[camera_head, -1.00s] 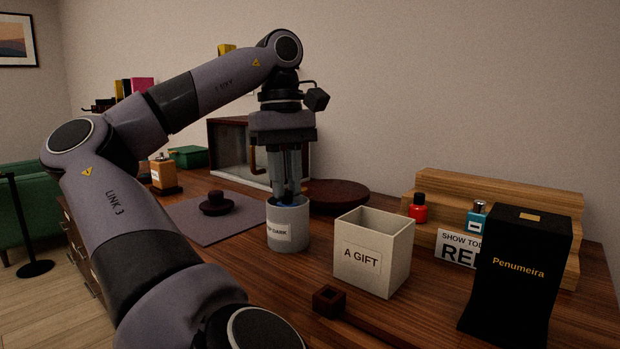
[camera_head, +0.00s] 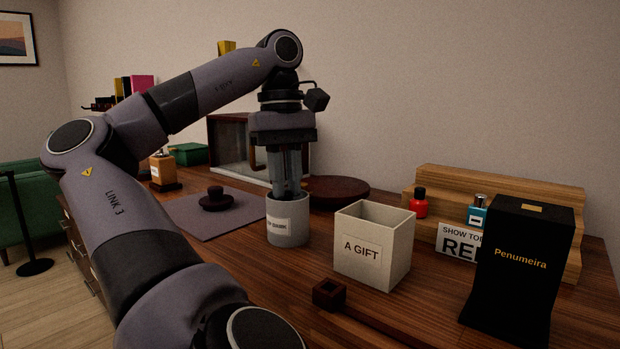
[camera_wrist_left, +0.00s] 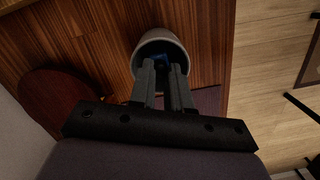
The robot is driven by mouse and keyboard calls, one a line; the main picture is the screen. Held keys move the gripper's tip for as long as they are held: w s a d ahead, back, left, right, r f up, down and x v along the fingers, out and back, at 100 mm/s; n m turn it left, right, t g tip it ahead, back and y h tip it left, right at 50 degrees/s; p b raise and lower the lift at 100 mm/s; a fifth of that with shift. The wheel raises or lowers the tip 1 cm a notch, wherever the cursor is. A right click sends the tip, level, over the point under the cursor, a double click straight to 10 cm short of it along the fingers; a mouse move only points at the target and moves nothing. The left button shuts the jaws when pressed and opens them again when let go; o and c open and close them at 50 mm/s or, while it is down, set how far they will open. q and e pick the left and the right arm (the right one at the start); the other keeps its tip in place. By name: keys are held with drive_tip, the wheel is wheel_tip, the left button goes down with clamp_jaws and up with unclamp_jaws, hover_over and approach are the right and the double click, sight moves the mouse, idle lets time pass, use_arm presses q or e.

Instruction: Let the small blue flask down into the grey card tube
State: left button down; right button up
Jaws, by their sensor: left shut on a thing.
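The grey card tube (camera_head: 288,228) stands upright on the wooden top, with a white label on its side. My left gripper (camera_head: 287,194) points straight down over it, its fingertips at the tube's mouth. In the left wrist view the small blue flask (camera_wrist_left: 163,59) shows as a dark blue patch inside the rim of the tube (camera_wrist_left: 179,40). My left gripper (camera_wrist_left: 165,70) is shut on the flask there. The tube's wall hides the flask in the head view, and its depth cannot be told. My right gripper is not in view.
The open "A GIFT" box (camera_head: 373,248) stands right of the tube. A round dark board (camera_head: 338,189) lies behind it, and a grey mat (camera_head: 238,219) with a dark knobbed piece (camera_head: 216,200) to the left. A dark wooden tool (camera_head: 329,294) lies in front. A black box (camera_head: 518,270) stands far right.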

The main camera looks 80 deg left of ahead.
use_arm(q)
drive_tip(key=shift+f+b, duration=0.9)
drive_tip(key=shift+f, duration=0.15)
idle(0.4)
drive_tip(key=c, duration=1)
unclamp_jaws()
drive_tip(key=c, duration=0.4)
